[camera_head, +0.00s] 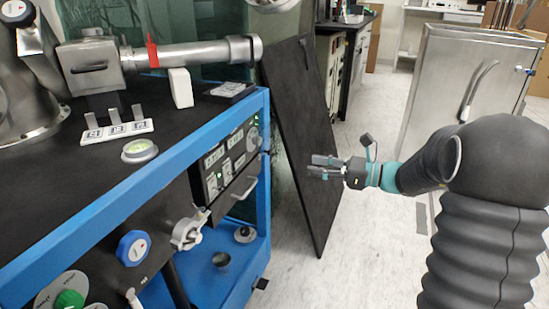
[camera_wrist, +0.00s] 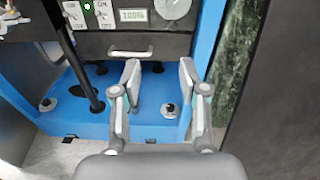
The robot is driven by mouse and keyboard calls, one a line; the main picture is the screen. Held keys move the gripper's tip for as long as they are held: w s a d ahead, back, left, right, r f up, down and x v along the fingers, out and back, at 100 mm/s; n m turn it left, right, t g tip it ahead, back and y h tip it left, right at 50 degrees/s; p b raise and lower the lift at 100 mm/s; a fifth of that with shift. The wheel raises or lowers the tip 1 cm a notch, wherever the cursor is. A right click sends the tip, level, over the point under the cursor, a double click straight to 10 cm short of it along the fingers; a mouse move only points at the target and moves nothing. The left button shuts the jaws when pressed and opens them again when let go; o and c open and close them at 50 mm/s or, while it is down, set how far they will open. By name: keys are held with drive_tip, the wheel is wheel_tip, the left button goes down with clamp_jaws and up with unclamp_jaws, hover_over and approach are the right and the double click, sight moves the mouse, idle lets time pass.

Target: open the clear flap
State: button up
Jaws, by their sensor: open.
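A dark control panel (camera_head: 230,158) with switches and a round gauge sits in the blue frame in the head view. A metal bar handle (camera_head: 245,188) is at its lower part; the handle (camera_wrist: 130,52) also shows near the top of the wrist view. I cannot clearly make out the clear flap's surface or edges; the panel's handle looks to be in its lowered, closed-in position. My gripper (camera_head: 318,166) is open and empty, to the right of the panel and apart from it. In the wrist view, my gripper (camera_wrist: 160,72) has its fingers spread below the handle.
A tall black board (camera_head: 300,130) leans right beside the blue frame (camera_head: 262,200), behind my gripper. Knobs and a metal clamp (camera_head: 187,232) stick out on the frame's front. The blue lower shelf (camera_wrist: 110,110) holds small round parts.

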drive_tip(key=w+m, duration=0.1)
drive_tip(key=w, duration=0.1)
drive_tip(key=b, duration=0.1)
approach(262, 141)
drive_tip(key=w+a+f, duration=0.3)
drive_tip(key=a+f, duration=0.1)
drive_tip(key=a, duration=0.2)
drive_tip(key=shift+w+a+f+t, duration=0.2)
drive_tip(key=shift+f+t, duration=0.1)
drive_tip(key=shift+t, duration=0.1)
clamp_jaws()
